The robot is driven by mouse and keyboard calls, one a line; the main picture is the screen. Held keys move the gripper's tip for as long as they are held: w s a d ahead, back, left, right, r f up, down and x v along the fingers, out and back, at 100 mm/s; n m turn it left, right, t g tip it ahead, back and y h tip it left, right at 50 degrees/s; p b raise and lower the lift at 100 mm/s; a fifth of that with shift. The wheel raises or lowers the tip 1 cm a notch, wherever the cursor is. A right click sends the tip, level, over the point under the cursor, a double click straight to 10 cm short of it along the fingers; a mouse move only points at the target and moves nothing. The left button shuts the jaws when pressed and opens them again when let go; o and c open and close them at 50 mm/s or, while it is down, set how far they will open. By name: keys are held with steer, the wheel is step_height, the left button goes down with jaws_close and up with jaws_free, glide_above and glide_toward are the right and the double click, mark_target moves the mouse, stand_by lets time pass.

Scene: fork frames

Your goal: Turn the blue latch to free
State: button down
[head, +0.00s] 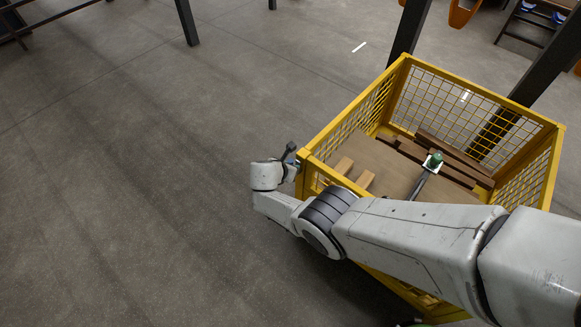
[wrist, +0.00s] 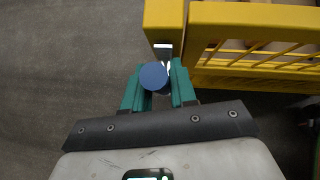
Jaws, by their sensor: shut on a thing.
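The blue latch (wrist: 154,76) shows in the wrist view as a round blue knob at the corner of the yellow crate. A short bright metal piece stands just behind it, against the yellow corner post. My gripper (wrist: 160,82) has its two teal fingers on either side of the latch and is shut on it. In the head view my gripper (head: 291,158) is at the near left corner of the yellow crate (head: 345,112). The latch is too small and hidden there to make out. I cannot tell the latch's turn position.
My arm reaches across the crate's near side. Dark posts (head: 409,28) stand behind it. The grey floor to the left is clear.

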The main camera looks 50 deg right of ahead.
steer(key=c, duration=1)
jaws_free()
steer(key=p+v, duration=0.6)
steer(key=v, duration=0.4)
steer(key=shift+s+a+r+p, duration=0.1)
steer(key=shift+a+r+p, duration=0.15)
steer(key=shift+p, duration=0.15)
steer(key=s+a+r+m+g+y, duration=0.1)
steer(key=s+a+m+y, duration=0.15)
steer(key=s+m, duration=0.5)
steer(key=s+a+r+m+y, duration=0.25)
steer(key=s+m, duration=0.35)
steer(key=s, duration=0.3)
steer(key=s+a+r+m+y, duration=0.1)
steer(key=s+r+m, duration=0.1)
steer(key=s+r, duration=0.1)
steer(key=s+a+r+m+y, duration=0.1)
steer(key=s+a+r+m, duration=0.1)
steer(key=s, duration=0.4)
steer(key=s+a+r+m+y, duration=0.1)
steer(key=s+r+m, duration=0.3)
steer(key=r, duration=0.1)
steer(key=shift+s+a+r+y, duration=0.2)
steer(key=shift+a+r+y, duration=0.05)
steer(key=shift+a+y, duration=0.05)
